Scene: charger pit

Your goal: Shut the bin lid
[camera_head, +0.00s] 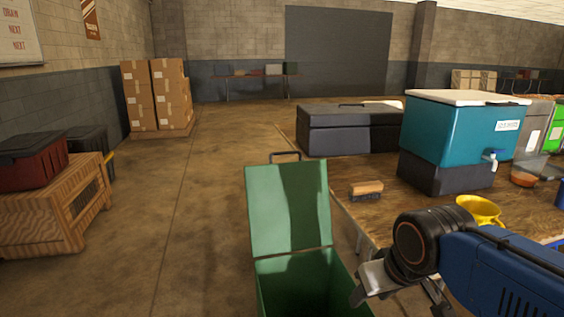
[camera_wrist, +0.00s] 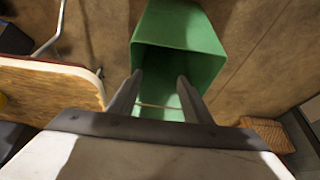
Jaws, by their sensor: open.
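The green bin (camera_head: 305,285) stands on the floor beside the table. Its green lid (camera_head: 290,210) is open, standing up at the far side of the opening, with a dark handle at its top edge. My gripper (camera_head: 359,294) is at the right of the bin's opening, below the lid's top edge. In the wrist view, the two fingers of my gripper (camera_wrist: 157,88) are spread apart and empty, with the green bin (camera_wrist: 180,25) beyond them. I cannot tell whether the fingers touch the bin. The lower part of the bin is out of frame.
The wooden table (camera_head: 390,215) lies right of the bin, holding a brush (camera_head: 366,190), a teal cooler (camera_head: 450,130), a dark case (camera_head: 345,132) and a yellow cup (camera_head: 480,210). A wooden crate (camera_head: 45,220) stands at the left. The floor between is clear.

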